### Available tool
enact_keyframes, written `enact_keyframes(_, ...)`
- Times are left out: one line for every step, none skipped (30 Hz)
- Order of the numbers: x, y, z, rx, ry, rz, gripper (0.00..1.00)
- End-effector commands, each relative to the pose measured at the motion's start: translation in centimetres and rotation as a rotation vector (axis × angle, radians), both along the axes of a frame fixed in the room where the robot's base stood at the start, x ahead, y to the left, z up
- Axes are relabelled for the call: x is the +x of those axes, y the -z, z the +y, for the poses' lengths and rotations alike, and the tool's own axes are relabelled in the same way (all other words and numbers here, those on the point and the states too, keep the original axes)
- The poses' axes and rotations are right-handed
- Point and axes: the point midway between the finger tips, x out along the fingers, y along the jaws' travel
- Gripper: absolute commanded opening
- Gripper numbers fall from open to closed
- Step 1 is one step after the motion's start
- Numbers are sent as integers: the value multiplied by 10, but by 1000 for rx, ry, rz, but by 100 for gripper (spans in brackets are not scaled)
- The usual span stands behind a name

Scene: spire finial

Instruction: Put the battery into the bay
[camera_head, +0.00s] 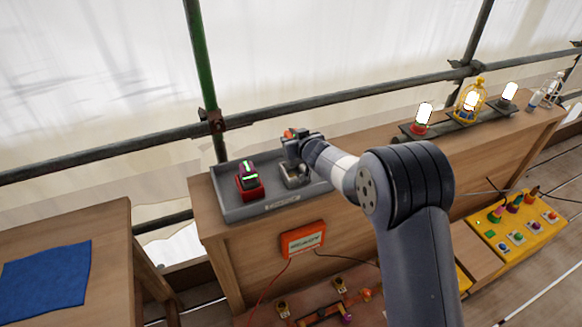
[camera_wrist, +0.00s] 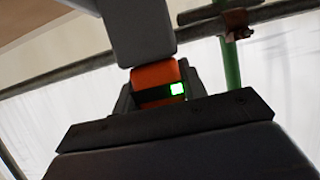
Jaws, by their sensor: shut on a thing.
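My gripper (camera_head: 292,140) is above the right part of a grey tray on the wooden bench. It is shut on an orange block, which I take to be the battery (camera_wrist: 155,77). The wrist view shows its dark band and a lit green light; in the head view only a small orange part (camera_head: 289,133) shows past the jaws. A grey metallic fixture (camera_head: 295,181) sits in the tray just below my gripper, partly covered by it. I cannot tell whether this is the bay, or whether the battery touches it.
A red holder (camera_head: 250,190) with a dark, green-lit piece stands in the left of the grey tray (camera_head: 232,213). An orange sign box (camera_head: 303,239) hangs on the bench front. Lamps on a rack (camera_head: 460,122) stand to the right. Scaffold poles (camera_head: 110,149) run behind the bench.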

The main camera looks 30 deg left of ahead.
Motion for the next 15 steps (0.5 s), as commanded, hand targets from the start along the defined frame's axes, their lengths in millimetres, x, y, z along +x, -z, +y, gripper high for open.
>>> enact_keyframes(0, 17, 0, 0, 1, 3, 0)
enact_keyframes(0, 23, 0, 0, 1, 3, 0)
enact_keyframes(0, 30, 0, -1, 1, 3, 0)
enact_keyframes(0, 33, 0, 0, 1, 3, 0)
enact_keyframes(0, 36, 0, 0, 0, 1, 0)
enact_keyframes(0, 39, 0, 1, 0, 1, 0)
enact_keyframes(0, 41, 0, 1, -1, 1, 0)
enact_keyframes(0, 43, 0, 0, -1, 0, 0)
enact_keyframes(0, 47, 0, 0, 0, 1, 0)
enact_keyframes(0, 51, 0, 0, 0, 1, 0)
enact_keyframes(0, 56, 0, -1, 0, 2, 0)
enact_keyframes(0, 62, 0, 0, 1, 3, 0)
enact_keyframes(0, 66, 0, -1, 0, 2, 0)
enact_keyframes(0, 70, 0, 0, 1, 3, 0)
enact_keyframes(0, 74, 0, 0, -1, 2, 0)
